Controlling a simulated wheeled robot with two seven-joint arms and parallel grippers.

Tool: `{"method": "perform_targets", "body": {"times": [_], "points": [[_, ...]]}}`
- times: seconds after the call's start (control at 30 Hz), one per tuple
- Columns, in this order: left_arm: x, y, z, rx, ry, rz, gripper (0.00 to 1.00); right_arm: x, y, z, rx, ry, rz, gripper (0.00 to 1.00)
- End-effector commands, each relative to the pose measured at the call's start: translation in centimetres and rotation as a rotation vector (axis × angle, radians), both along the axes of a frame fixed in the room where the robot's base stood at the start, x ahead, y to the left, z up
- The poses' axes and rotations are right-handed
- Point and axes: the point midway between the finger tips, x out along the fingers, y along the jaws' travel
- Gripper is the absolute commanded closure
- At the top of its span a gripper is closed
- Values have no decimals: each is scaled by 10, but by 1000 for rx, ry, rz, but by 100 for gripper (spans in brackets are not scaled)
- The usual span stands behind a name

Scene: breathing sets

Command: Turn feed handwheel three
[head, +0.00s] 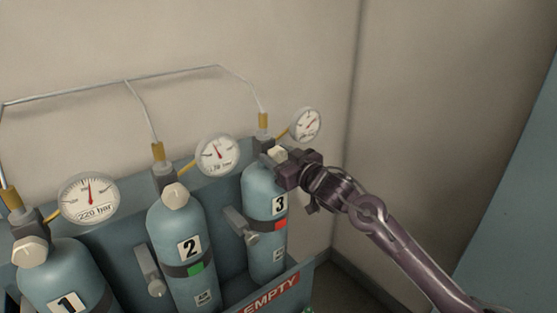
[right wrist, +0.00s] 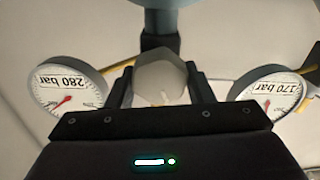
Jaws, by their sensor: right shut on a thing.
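Feed handwheel three is the pale faceted knob (head: 277,154) on top of the blue cylinder marked 3 (head: 262,200). In the right wrist view the handwheel (right wrist: 160,78) sits between the two dark fingers. My right gripper (head: 285,163) reaches in from the right and is shut on this handwheel. In the right wrist view the fingers (right wrist: 160,92) stand on either side of it. Cylinder 3 has a red tag (head: 281,225) on its band. The gauge (head: 305,124) beside it shows upside down as 280 bar in the right wrist view (right wrist: 68,88). My left gripper is not in view.
Cylinder 2 (head: 168,232) with a green tag and cylinder 1 (head: 50,268) stand to the left, each with a pale handwheel. Gauges (head: 218,154) and thin pipes (head: 150,76) rise behind. A blue rack with an EMPTY label (head: 271,295) holds them. Walls stand behind and right.

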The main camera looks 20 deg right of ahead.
Motion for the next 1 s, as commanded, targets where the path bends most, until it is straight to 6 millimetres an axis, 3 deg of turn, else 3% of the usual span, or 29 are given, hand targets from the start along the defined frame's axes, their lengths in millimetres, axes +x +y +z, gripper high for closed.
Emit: {"method": "perform_targets", "body": {"times": [0.7,1.0], "points": [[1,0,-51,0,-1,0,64,-1,3,-5,-635,-232,1,75],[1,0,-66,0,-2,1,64,-1,4,-5,-832,-302,0,75]]}}
